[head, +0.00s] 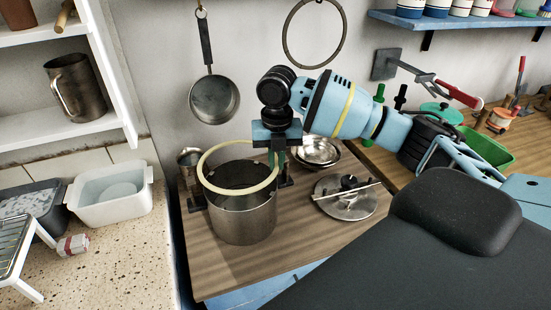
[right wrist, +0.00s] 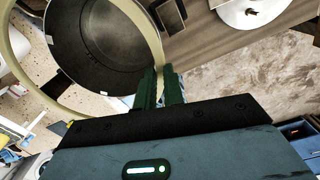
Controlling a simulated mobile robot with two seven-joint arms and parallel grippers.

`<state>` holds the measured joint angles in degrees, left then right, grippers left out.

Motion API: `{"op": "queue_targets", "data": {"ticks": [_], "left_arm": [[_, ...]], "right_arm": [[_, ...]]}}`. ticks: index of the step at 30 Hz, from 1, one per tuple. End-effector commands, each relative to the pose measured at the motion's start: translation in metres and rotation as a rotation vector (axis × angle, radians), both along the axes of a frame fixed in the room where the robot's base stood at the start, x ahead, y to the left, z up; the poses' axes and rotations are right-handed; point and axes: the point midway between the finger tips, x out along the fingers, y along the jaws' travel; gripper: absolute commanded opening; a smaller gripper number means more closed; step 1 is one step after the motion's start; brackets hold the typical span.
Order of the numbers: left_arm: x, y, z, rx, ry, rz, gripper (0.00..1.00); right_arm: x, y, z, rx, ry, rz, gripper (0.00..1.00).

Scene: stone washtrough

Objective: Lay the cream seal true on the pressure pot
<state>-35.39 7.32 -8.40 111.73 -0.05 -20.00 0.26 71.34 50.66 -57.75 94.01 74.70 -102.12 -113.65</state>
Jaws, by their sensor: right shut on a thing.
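The cream seal (head: 222,148) is a thin ring, held at its right edge by my right gripper (head: 279,158). The steel pressure pot (head: 243,220) stands upright and open on the wooden worktop, with dark side handles. In the head view the ring overlaps the pot's mouth and reaches beyond its far left side. In the right wrist view the seal (right wrist: 150,32) passes in front of the pot (right wrist: 100,40), off-centre and looking wider than its mouth. The green fingertips (right wrist: 161,85) are closed on the ring. It appears above the rim; exact contact is unclear. My left gripper is out of view.
A metal lid (head: 340,207) with a crossbar lies right of the pot. Steel bowls (head: 318,150) and a metal mug (head: 189,160) stand behind. A white basin (head: 112,205) is on the left counter. The worktop in front of the pot is clear.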

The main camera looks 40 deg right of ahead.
Motion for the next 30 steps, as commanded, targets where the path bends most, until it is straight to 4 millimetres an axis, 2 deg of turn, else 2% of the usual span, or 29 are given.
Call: {"op": "queue_targets", "data": {"ticks": [5,18,30], "left_arm": [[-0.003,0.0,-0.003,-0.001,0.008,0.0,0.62],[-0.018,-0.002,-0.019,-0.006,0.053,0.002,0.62],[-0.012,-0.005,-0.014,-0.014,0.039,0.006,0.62]], "right_arm": [[0.0,0.0,-0.006,0.0,0.001,0.0,0.0],[0.0,-0.001,-0.038,-0.003,0.004,0.0,0.0],[0.0,0.0,-0.037,-0.001,-0.003,0.0,0.0]]}}
